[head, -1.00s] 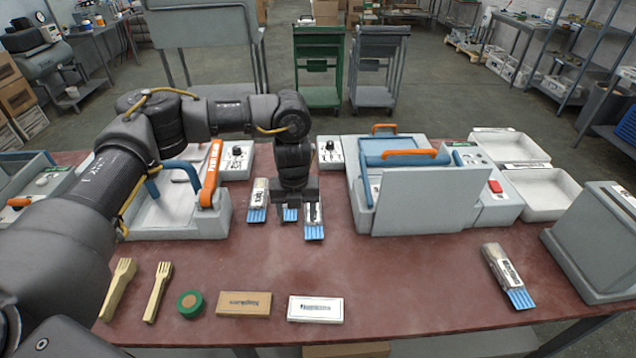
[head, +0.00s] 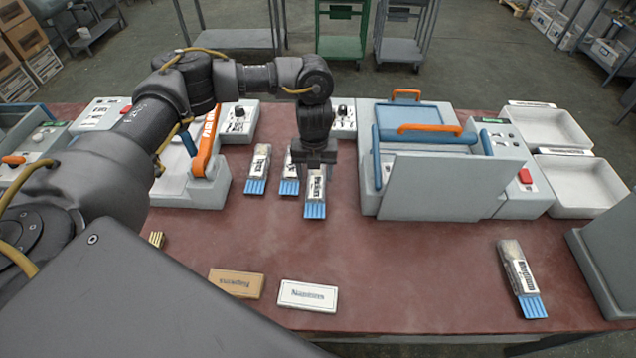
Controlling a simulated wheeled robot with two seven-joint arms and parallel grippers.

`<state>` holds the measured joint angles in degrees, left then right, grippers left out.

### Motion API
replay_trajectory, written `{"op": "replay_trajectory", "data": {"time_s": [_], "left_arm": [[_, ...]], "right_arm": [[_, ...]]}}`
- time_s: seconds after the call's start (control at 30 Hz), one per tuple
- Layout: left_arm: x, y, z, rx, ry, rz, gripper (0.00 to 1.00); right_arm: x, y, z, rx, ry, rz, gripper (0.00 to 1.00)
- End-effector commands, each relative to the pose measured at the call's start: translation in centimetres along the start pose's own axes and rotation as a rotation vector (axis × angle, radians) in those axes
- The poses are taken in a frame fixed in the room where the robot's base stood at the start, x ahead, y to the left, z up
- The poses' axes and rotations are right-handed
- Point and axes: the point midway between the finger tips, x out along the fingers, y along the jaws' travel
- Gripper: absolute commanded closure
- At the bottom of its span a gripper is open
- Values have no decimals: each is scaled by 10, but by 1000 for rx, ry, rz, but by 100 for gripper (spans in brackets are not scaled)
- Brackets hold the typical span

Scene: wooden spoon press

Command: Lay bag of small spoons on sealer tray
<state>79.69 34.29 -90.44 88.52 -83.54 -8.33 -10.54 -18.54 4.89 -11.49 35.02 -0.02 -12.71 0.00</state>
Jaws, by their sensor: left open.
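My left gripper (head: 315,160) points down and is open at the top end of a clear bag with blue ends (head: 315,192). The jaws partly hide this bag's top, and I cannot tell whether they touch it. Two similar bags lie to its left, one close by (head: 289,180) and one farther left (head: 257,172). Another bag (head: 521,278) lies alone at the right front. I cannot read which bag holds small spoons. A grey sealer with an orange handle (head: 205,142) stands left of the bags; my arm partly hides it. My right gripper is out of view.
A larger grey machine with a blue lid (head: 415,122) and an upright front panel stands right of the bags. White trays (head: 578,185) are beyond it. A brown box (head: 236,283) and a white box (head: 308,296) lie in front. The red tabletop (head: 420,265) is clear at centre right.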

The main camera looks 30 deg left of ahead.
Motion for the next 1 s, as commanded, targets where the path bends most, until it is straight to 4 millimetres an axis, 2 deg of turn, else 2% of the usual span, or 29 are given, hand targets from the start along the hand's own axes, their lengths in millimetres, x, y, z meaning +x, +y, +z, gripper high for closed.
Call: {"op": "replay_trajectory", "data": {"time_s": [0.1, 0.23, 0.33, 0.53, 0.83, 0.87, 1.0], "left_arm": [[3, -3, 1, 4, 0, -1, 40], [9, 0, 1, -1, 2, 1, 40], [23, 2, 2, -5, 4, 1, 40], [50, 0, 3, -2, 3, -3, 40], [55, 0, 3, 2, 0, -3, 40], [55, 0, 3, 2, 0, -3, 41], [55, 0, 3, 2, 0, -3, 60]], "right_arm": [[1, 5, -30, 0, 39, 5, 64], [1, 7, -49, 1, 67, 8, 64], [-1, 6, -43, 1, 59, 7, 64], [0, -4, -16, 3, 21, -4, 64], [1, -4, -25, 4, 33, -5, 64], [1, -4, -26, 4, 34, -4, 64], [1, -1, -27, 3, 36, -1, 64]]}}
